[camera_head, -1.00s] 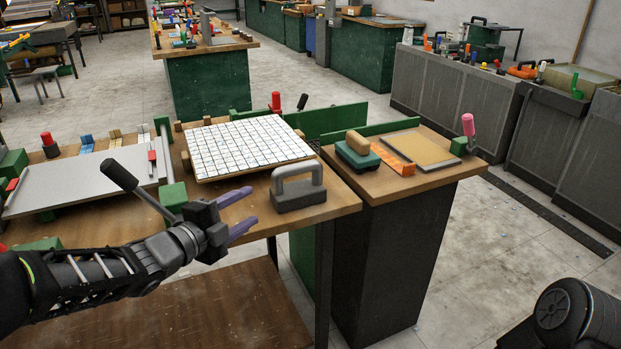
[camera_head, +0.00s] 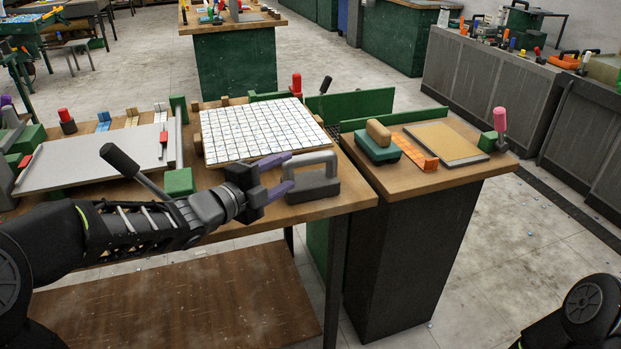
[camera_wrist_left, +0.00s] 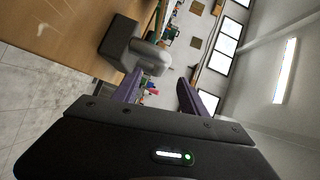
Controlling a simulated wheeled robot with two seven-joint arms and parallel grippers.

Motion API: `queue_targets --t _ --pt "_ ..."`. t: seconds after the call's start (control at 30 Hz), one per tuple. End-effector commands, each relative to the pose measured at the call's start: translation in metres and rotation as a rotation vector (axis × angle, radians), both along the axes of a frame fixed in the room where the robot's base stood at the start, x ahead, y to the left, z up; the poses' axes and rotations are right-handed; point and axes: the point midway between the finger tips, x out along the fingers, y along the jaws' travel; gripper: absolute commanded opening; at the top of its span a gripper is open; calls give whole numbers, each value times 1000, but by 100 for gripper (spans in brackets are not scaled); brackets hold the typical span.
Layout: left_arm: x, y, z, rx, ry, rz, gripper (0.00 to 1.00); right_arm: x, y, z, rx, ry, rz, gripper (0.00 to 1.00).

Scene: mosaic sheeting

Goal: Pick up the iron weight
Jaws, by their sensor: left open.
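The iron weight (camera_head: 312,190) is a grey block with an arched handle, upright near the front right corner of the wooden table. My left gripper (camera_head: 288,172) is open and empty, with its purple fingers spread just left of the weight's handle. My right gripper is out of view; only part of my right arm shows at the lower right.
A white tiled sheet on a board (camera_head: 262,130) lies just behind the weight. A green block (camera_head: 179,182) and a lever with a black grip (camera_head: 121,160) stand left of my gripper. A side stand (camera_head: 462,175) at right holds a green-based float (camera_head: 377,146).

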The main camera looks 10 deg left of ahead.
Motion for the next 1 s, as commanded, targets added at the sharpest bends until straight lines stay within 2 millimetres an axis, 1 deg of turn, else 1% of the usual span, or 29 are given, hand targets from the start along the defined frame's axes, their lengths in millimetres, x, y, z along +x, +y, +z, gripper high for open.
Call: queue_targets --t 0.03,0.1,0.23,0.57,0.67,1.0 --pt "8 -5 -2 -1 3 -3 50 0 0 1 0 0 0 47" --pt "19 -10 -3 0 2 -2 50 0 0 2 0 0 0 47" --pt "31 -15 -4 -1 1 -1 50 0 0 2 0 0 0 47" --pt "34 -16 -5 0 1 0 50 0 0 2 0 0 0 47" --pt "38 -18 -4 0 1 0 50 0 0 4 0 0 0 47" --pt "77 -36 -9 -1 3 0 50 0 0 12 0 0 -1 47"
